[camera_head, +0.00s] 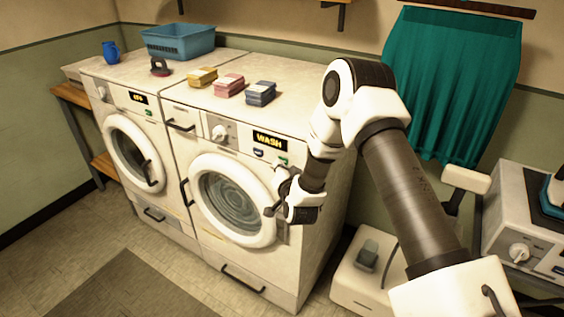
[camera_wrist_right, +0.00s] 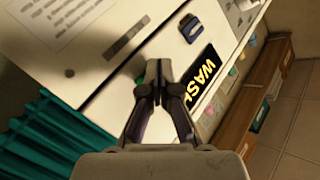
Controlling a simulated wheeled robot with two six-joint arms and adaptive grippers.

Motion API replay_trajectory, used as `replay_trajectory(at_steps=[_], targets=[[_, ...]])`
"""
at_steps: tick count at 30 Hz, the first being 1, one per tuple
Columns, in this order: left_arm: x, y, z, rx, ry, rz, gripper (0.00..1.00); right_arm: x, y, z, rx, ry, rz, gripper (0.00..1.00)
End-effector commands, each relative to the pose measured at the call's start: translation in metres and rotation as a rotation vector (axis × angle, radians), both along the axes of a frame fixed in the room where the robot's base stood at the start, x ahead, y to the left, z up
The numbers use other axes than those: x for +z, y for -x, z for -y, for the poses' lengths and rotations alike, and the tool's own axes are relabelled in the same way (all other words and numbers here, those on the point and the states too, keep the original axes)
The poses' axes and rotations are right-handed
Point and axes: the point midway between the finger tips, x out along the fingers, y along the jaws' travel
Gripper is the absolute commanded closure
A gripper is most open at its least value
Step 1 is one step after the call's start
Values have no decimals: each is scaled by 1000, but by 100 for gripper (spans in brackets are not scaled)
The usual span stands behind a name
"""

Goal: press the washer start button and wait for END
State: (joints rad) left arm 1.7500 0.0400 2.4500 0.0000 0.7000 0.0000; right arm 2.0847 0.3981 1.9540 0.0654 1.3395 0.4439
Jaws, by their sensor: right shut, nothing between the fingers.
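The washer (camera_head: 290,215) is the right of two white front-loading machines. Its display (camera_head: 268,139) reads WASH and also shows in the right wrist view (camera_wrist_right: 203,80). A small green button (camera_head: 283,162) and a dark one (camera_head: 258,152) sit below the display. My right gripper (camera_head: 272,209) is shut and empty. In the head view it appears in front of the washer, beside the round door (camera_head: 232,199) and below the panel. In the right wrist view the shut fingertips (camera_wrist_right: 156,70) appear beside the display; contact cannot be told. My left gripper is out of view.
Yellow (camera_head: 202,77), pink (camera_head: 230,85) and blue-grey (camera_head: 261,93) boxes stand on the washer top. A blue basket (camera_head: 178,41) is at the back. A left machine (camera_head: 128,143), a teal curtain (camera_head: 455,75) and an appliance with a knob (camera_head: 515,225) flank the washer.

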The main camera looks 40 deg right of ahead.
Motion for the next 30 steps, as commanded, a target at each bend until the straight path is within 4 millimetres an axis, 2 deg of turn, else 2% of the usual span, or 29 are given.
replay_trajectory(at_steps=[9, 20, 30], targets=[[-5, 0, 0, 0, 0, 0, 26, -1, 5, -13, 1, 1, 0, 100], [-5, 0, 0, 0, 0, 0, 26, -1, 7, -16, 0, 0, 0, 100], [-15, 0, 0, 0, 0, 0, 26, -2, 19, -47, 2, 1, -2, 100]])
